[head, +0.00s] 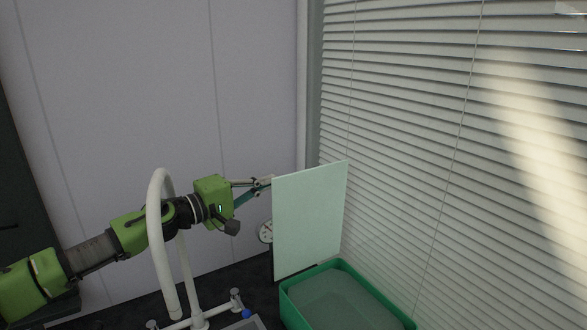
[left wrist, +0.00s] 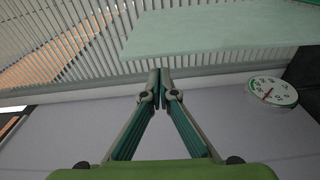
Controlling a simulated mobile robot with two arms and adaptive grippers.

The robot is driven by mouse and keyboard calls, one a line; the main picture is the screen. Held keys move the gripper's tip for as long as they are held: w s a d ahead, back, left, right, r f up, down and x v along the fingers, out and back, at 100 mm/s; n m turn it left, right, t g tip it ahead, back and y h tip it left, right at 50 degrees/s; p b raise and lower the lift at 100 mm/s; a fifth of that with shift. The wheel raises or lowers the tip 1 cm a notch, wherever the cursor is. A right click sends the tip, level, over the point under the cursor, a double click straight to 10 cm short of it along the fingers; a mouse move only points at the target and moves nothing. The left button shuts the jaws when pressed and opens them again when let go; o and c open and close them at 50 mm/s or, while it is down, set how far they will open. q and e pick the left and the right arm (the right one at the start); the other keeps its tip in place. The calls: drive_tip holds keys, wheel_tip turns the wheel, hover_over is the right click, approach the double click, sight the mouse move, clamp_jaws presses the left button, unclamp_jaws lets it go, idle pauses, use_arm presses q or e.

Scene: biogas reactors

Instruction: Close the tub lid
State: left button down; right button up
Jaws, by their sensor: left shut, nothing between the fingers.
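The green tub (head: 350,300) stands at the lower right in the head view, below the blinds. Its pale green lid (head: 310,220) stands upright, open, above the tub's left end. My left gripper (head: 270,181) is shut and empty at the lid's upper left edge. In the head view I cannot tell whether its tips touch the lid. In the left wrist view the closed fingertips (left wrist: 160,74) point towards the blinds, with the lid (left wrist: 215,28) across the top, a little beyond them. My right gripper is not in view.
A white bent pipe (head: 157,235) on a stand rises in front of my left arm. A round dial (head: 265,232) sits behind, left of the lid. Blinds (head: 440,130) border the right side and a plain wall (head: 140,100) the back.

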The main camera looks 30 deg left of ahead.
use_arm(q)
drive_tip(key=p+x, duration=0.6)
drive_tip(key=x, duration=0.2)
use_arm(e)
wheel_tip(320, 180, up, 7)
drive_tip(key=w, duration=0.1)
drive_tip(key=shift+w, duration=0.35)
use_arm(q)
drive_tip(key=shift+s, duration=0.1)
